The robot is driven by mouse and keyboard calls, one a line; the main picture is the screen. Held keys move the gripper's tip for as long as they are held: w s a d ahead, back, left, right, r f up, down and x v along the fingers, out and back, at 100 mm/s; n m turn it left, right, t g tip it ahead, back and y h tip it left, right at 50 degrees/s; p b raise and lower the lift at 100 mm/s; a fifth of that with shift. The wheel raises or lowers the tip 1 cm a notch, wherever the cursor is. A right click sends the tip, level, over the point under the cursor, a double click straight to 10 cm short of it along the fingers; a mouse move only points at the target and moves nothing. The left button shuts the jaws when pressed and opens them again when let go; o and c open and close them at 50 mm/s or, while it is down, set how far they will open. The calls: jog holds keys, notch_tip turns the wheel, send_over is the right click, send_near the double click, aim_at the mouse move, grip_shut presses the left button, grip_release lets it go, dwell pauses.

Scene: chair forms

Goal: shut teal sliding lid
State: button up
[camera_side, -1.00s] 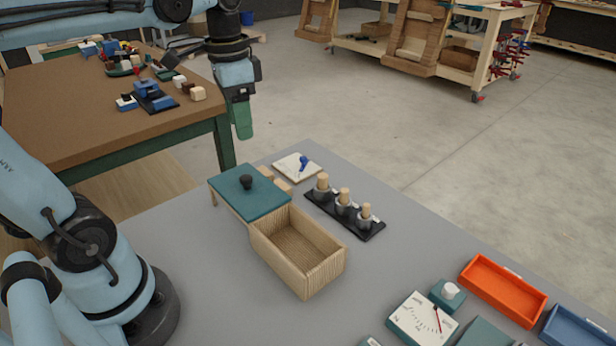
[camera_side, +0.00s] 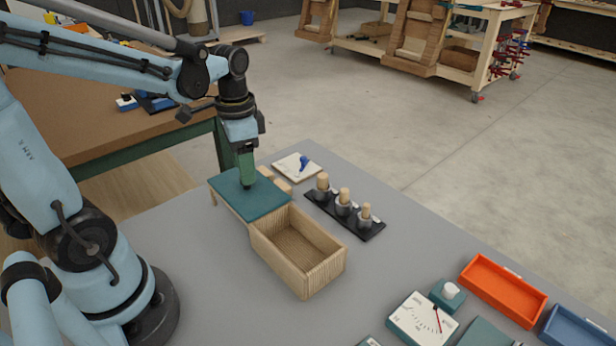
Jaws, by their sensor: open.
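The teal sliding lid (camera_side: 262,206) lies flat at the left end of the wooden box (camera_side: 306,266). It is slid back, so the box's empty inside shows. The lid's dark round knob, seen earlier, is mostly hidden by my gripper (camera_side: 247,180). My gripper points down over the lid with its green fingers at the knob. It is open; I cannot tell from this side whether the fingers straddle or touch the knob.
A black rack (camera_side: 345,215) with several wooden pegs stands close behind the box. A white tile (camera_side: 298,167) with a blue piece lies behind the lid. A dial gauge (camera_side: 422,318) and an orange tray (camera_side: 503,289) are at the right. Grey table around the box's front is clear.

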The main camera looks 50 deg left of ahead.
jog(key=shift+f, duration=0.8)
jog(key=shift+c, duration=0.5)
grip_shut()
